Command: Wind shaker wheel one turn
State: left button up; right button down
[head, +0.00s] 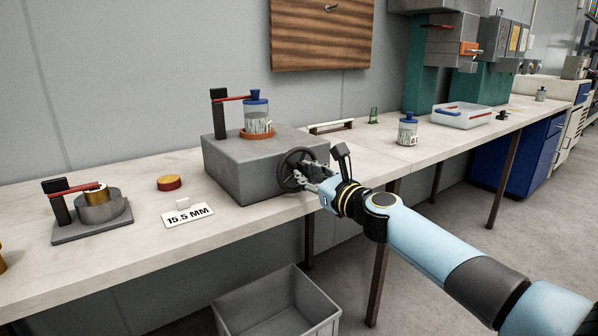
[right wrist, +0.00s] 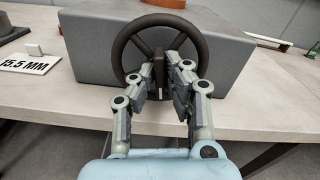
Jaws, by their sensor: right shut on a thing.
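The shaker is a grey box (head: 232,172) on the bench, with a dark spoked wheel (head: 291,165) on its right-hand face. A clear jar with a blue lid (head: 257,112) stands on the orange-brown seat on top of the box, beside a black post with a red arm (head: 222,112). My right gripper (head: 312,178) is at the wheel. In the right wrist view the wheel (right wrist: 120,48) faces me, and the right gripper's fingers (right wrist: 161,78) are shut on its dark handle (right wrist: 158,68) near the lower middle of the wheel. My left gripper is not in view.
A 15.5 MM sign (head: 188,216), a red-topped disc (head: 169,183) and a fixture with a brass piece (head: 97,204) lie to the left. A grey bin (head: 276,304) stands below the bench. Another blue-lidded jar (head: 408,130) and a white tray (head: 462,117) are to the right.

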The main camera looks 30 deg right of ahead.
jog(key=shift+m+p, duration=0.3)
jog(key=shift+m, duration=1.6)
jog(key=shift+m, duration=1.1)
jog(key=c, duration=1.3)
grip_release()
jog(key=shift+s, duration=0.1)
jog(key=s, duration=0.7)
jog(key=shift+s+d, duration=0.1)
jog(key=shift+d, duration=0.2)
